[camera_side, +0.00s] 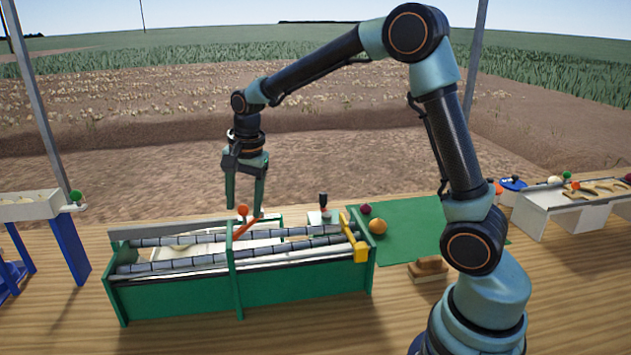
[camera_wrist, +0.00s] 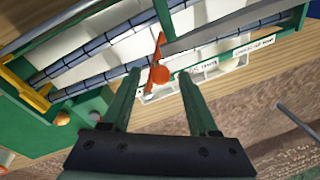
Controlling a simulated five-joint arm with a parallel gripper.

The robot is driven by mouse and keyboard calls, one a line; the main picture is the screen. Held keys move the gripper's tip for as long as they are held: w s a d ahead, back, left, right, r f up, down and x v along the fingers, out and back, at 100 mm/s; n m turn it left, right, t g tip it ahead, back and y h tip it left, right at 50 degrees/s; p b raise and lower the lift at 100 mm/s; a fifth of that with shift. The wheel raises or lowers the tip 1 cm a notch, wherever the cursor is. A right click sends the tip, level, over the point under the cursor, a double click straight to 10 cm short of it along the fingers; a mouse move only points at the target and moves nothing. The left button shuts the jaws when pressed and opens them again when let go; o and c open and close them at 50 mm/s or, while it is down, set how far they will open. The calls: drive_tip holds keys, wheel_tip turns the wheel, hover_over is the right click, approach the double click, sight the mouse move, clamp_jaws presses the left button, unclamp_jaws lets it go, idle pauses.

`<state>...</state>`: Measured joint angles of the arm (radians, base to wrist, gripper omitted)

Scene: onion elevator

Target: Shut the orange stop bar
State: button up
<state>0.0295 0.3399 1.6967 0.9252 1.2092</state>
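The orange stop bar (camera_side: 246,228) sits at the middle of the green roller elevator (camera_side: 180,297), slanting partway over the rollers beside the green divider. Its round orange knob (camera_side: 243,210) stands up from it. In the wrist view the bar (camera_wrist: 157,47) and knob (camera_wrist: 160,75) show between my fingertips. My gripper (camera_side: 244,207) is open, pointing down, with its fingers on either side of the knob in the picture. I cannot tell whether a finger touches the knob or bar. Nothing is held.
A yellow bracket (camera_side: 354,238) stands at the elevator's right end. An orange-brown onion (camera_side: 378,226) and a red onion (camera_side: 365,209) lie on the green mat (camera_side: 408,236). A brown block (camera_side: 428,269) lies in front of the mat. A blue-legged stand (camera_side: 68,247) is at left.

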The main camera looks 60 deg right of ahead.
drive_tip(key=shift+r, duration=0.1)
wheel_tip(320, 180, up, 12)
drive_tip(key=s, duration=0.2)
drive_tip(key=shift+s, duration=0.1)
drive_tip(key=shift+f, duration=0.2)
drive_tip(key=c, duration=0.8)
drive_tip(key=shift+w+f+n, duration=0.15)
drive_tip(key=shift+w+n, duration=0.15)
drive_tip(key=shift+n, duration=0.4)
clamp_jaws()
drive_tip(key=shift+w+a+f+n+t, duration=0.2)
drive_tip(key=shift+w+f+n, duration=0.45)
drive_tip(key=shift+f+n, duration=1.35)
drive_tip(key=shift+w+d+f+n+t, duration=0.15)
drive_tip(key=shift+w+f+n+t, duration=0.35)
drive_tip(key=shift+f+n, duration=1.55)
drive_tip(key=shift+w+a+f+n+t, duration=0.1)
drive_tip(key=shift+w+f+n, duration=0.7)
drive_tip(key=shift+f+n, duration=1.2)
